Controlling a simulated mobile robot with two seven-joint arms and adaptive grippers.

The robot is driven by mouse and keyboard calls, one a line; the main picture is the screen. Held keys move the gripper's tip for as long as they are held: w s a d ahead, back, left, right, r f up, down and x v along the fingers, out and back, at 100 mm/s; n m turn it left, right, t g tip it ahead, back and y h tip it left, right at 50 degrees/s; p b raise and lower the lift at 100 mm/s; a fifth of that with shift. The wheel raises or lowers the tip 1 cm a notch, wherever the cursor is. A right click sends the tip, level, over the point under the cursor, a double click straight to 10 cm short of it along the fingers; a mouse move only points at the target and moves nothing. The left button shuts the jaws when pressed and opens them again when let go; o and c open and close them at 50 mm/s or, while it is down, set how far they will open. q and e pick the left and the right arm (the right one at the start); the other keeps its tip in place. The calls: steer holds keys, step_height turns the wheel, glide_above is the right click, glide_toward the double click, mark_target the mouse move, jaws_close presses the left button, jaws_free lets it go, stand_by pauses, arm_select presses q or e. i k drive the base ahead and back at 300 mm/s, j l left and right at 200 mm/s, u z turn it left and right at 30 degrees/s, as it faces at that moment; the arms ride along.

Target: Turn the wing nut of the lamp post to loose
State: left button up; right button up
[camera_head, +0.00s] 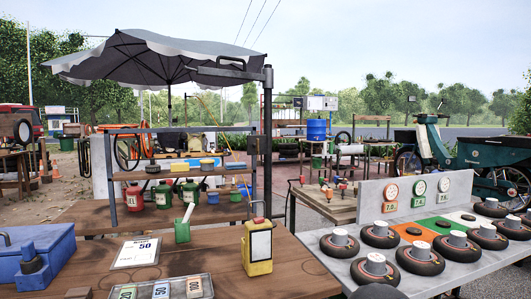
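The lamp post (267,165) is a dark upright pole rising behind the wooden table, near the middle of the view. Its lamp head (228,71) sticks out to the left from the top. A dark clamp-like block (257,145) sits partway up the post. The wing nut is too small to make out clearly, and I cannot tell how it is turned.
On the wooden table (205,262) stand a yellow can (257,248), a green cup (182,231), a blue toolbox (35,255) and a grey tray (207,286). A grey bench (340,262) at right carries several small wheels. A grey umbrella (150,55) spreads left of the post.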

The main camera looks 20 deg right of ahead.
mark_target(257, 145)
steer(key=l+u, duration=0.15)
steer(key=l, duration=1.5)
